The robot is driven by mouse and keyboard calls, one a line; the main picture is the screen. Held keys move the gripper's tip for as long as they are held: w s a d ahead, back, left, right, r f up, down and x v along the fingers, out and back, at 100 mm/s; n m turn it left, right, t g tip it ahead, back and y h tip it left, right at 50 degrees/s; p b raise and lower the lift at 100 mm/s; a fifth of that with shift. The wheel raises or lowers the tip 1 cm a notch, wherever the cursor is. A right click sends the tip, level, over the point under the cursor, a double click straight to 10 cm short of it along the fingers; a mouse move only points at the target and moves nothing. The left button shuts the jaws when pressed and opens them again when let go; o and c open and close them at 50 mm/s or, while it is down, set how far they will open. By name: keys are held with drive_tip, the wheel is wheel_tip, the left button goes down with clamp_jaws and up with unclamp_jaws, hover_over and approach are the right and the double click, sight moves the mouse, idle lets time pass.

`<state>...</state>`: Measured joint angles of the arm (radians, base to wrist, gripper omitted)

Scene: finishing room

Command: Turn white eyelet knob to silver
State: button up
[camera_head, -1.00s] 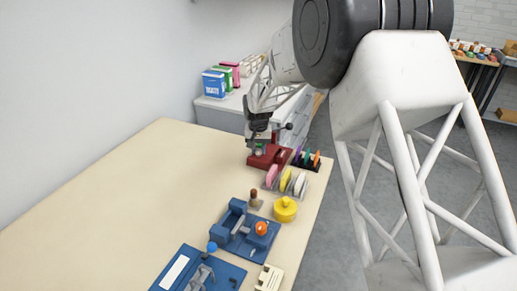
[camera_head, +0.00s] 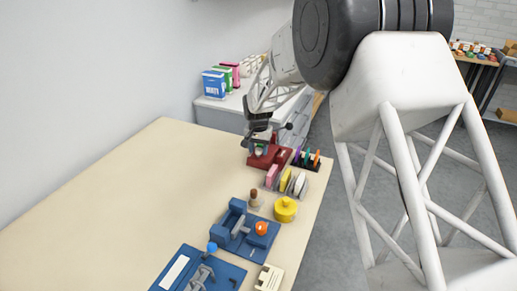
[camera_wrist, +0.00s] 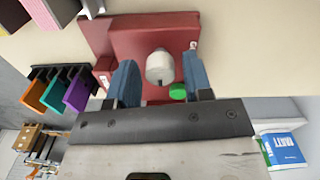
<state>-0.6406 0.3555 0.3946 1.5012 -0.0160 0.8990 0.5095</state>
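The red eyelet machine (camera_head: 282,155) stands at the far end of the bench; its red body (camera_wrist: 150,30) fills the upper middle of the wrist view. The white, rounded knob (camera_wrist: 160,68) projects from it, with a green button (camera_wrist: 178,91) just below right. My gripper (camera_wrist: 159,72) is open, its blue fingers on either side of the knob with a visible gap at each. In the head view my gripper (camera_head: 260,143) is over the machine and hides the knob. No silver mark is readable.
A rack of coloured sheets (camera_wrist: 60,92) stands close beside the machine. The bench's left is clear.

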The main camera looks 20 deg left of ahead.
sight(259, 149)
drive_tip(key=shift+o, duration=0.6)
drive_tip(key=shift+r, duration=0.1)
drive_tip(key=shift+r, duration=3.8)
